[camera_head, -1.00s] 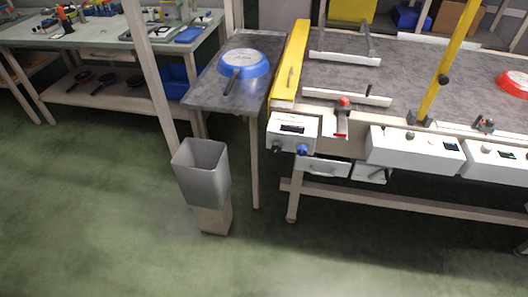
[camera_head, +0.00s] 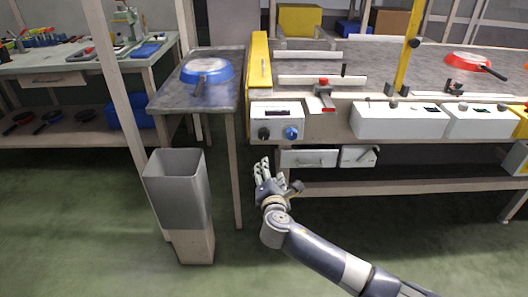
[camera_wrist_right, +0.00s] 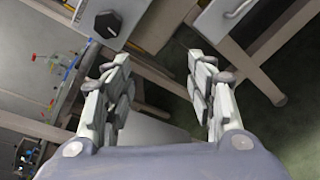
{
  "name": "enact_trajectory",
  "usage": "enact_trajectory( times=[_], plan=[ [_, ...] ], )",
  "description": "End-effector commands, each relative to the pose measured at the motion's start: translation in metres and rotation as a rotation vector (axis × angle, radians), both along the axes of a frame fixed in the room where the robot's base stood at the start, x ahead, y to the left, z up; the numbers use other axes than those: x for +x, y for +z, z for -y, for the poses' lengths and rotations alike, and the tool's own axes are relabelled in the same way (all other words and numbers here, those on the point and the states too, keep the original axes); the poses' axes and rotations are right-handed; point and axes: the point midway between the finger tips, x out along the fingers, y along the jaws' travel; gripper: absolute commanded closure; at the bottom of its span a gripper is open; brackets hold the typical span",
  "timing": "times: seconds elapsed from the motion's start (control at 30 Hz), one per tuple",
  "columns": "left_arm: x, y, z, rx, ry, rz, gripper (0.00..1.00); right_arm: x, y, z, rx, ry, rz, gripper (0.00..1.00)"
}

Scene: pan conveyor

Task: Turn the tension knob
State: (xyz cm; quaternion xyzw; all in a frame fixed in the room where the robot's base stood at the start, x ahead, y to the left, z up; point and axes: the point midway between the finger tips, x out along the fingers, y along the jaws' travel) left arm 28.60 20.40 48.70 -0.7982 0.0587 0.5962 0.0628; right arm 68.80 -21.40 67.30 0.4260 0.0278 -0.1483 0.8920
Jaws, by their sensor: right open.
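A white control box (camera_head: 277,118) is fixed to the conveyor's front left corner. Its face carries a black knob (camera_head: 264,133) on the left and a blue knob (camera_head: 291,133) on the right; I cannot read which is the tension knob. My right gripper (camera_head: 268,167) is open and empty, below the box and apart from both knobs, fingers pointing up. In the right wrist view, the open fingers (camera_wrist_right: 160,62) have nothing between them, and the black knob (camera_wrist_right: 107,24) shows at the upper left, beyond the fingers. My left gripper is not in view.
A drawer (camera_head: 308,158) hangs under the conveyor, right of my right gripper. A grey bin (camera_head: 178,190) stands to the left. A blue pan (camera_head: 207,69) lies on the side table, and a red pan (camera_head: 468,62) on the conveyor. The floor in front is open.

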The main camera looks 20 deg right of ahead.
Motion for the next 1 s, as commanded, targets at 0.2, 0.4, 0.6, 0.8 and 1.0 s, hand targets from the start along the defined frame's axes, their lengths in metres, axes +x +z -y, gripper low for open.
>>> enact_trajectory(
  times=[0.2,0.4,0.6,0.8,1.0],
  plan=[
    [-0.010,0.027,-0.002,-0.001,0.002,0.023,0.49,0.001,0.055,-0.010,-0.155,0.013,0.123,0.49],
    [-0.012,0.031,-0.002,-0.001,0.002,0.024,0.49,0.012,0.065,-0.009,-0.181,0.011,0.140,0.49],
    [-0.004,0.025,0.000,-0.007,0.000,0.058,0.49,0.045,0.064,-0.001,-0.178,0.011,0.141,0.49],
    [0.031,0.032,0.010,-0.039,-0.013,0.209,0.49,0.075,0.064,0.007,-0.178,0.011,0.138,0.49],
    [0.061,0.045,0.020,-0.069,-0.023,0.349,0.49,0.095,0.064,0.012,-0.176,0.013,0.140,0.49]
  ],
)
